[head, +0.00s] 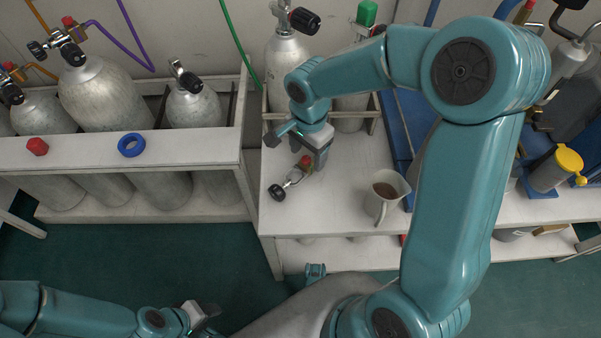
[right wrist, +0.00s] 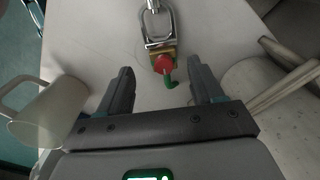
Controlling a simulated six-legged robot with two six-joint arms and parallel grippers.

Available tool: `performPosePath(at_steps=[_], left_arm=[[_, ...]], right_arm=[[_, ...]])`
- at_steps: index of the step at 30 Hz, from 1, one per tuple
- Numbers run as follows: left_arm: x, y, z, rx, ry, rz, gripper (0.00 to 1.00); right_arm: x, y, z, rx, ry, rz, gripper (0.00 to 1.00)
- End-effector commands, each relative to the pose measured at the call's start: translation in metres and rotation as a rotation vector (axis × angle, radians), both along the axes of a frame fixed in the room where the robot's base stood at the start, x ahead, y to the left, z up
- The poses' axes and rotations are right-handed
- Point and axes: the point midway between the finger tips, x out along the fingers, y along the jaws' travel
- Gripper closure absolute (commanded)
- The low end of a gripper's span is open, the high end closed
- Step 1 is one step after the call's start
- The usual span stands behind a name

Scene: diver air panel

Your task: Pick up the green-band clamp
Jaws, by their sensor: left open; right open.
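The green-band clamp (head: 293,178) lies on the white bench top. The right wrist view shows it as a silver yoke (right wrist: 158,28) with a brass block, a red knob (right wrist: 164,64) and a small green part (right wrist: 171,82) at the near end. A black round piece (head: 277,191) is at its near end in the head view. My right gripper (head: 299,147) is open and above the bench by the clamp. In the right wrist view (right wrist: 160,82) the green part shows between its two fingers, with nothing gripped. My left gripper (head: 205,312) is open at the lower left, away from the bench.
A pale mug (head: 381,206) with brown contents stands right of the clamp. Gas cylinders (head: 287,60) stand behind it. The left rack (head: 95,149) bears a red cap (head: 37,146) and a blue ring (head: 131,145). The bench front is clear.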

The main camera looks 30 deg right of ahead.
Motion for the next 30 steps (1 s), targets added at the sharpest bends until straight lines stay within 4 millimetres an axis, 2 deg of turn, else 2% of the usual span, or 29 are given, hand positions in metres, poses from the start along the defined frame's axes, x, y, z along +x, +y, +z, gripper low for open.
performPosePath(at_steps=[5, 12, 19, 20, 24, 26, 30], left_arm=[[0.0, 0.0, -0.007, 0.0, 0.0, 0.0, 0.57], [0.003, 0.003, -0.024, 0.002, -0.004, 0.011, 0.57], [0.003, 0.003, -0.022, 0.002, -0.006, 0.013, 0.57], [0.003, 0.003, -0.022, 0.002, -0.006, 0.013, 0.57], [0.003, 0.003, -0.022, 0.002, -0.006, 0.013, 0.57], [0.003, 0.003, -0.022, 0.002, -0.006, 0.013, 0.57], [0.003, 0.003, -0.022, 0.002, -0.006, 0.013, 0.57]], right_arm=[[0.002, 0.0, -0.015, 0.001, 0.002, 0.001, 0.34], [0.005, 0.0, -0.053, 0.001, 0.002, 0.002, 0.34], [0.006, -0.001, -0.054, 0.001, -0.001, 0.002, 0.34], [0.006, -0.001, -0.054, 0.001, 0.0, 0.002, 0.37], [0.006, 0.0, -0.054, 0.002, 0.0, 0.002, 0.83], [0.006, -0.001, -0.054, 0.002, 0.0, 0.002, 1.0], [0.006, 0.0, -0.053, 0.001, -0.001, 0.002, 1.0]])
